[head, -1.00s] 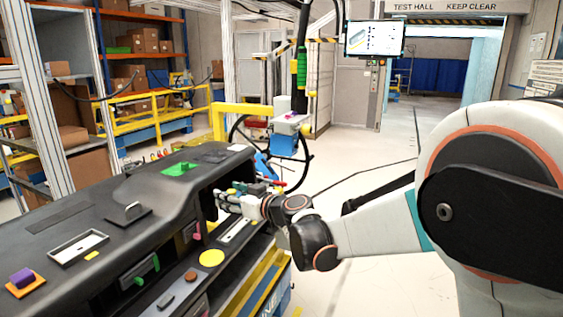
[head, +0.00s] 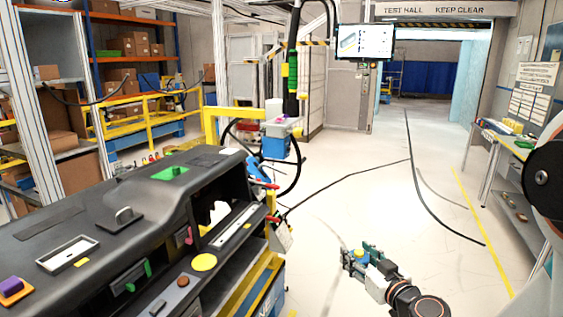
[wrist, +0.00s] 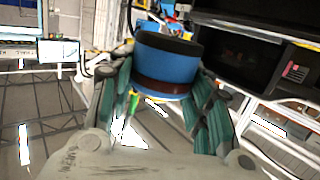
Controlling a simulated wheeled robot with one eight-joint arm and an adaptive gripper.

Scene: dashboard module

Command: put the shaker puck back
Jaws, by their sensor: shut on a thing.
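My gripper (head: 358,260) hangs over open floor to the right of the dashboard module, apart from it. In the wrist view my gripper (wrist: 166,80) is shut on the shaker puck (wrist: 165,68), a blue cylinder with a black top and a dark red-brown band. The puck sits between the teal fingers and looks tilted. In the head view it is too small and too covered by the fingers to make out clearly. The black dashboard module (head: 75,222) fills the lower left of the head view, with an opening (head: 219,212) on its near side.
A stand with a blue box (head: 275,147) and a yellow frame (head: 232,112) are behind the dashboard. A workbench (head: 500,140) with small items is at the right. A dark cable (head: 330,181) lies across the floor. The middle floor is mostly clear.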

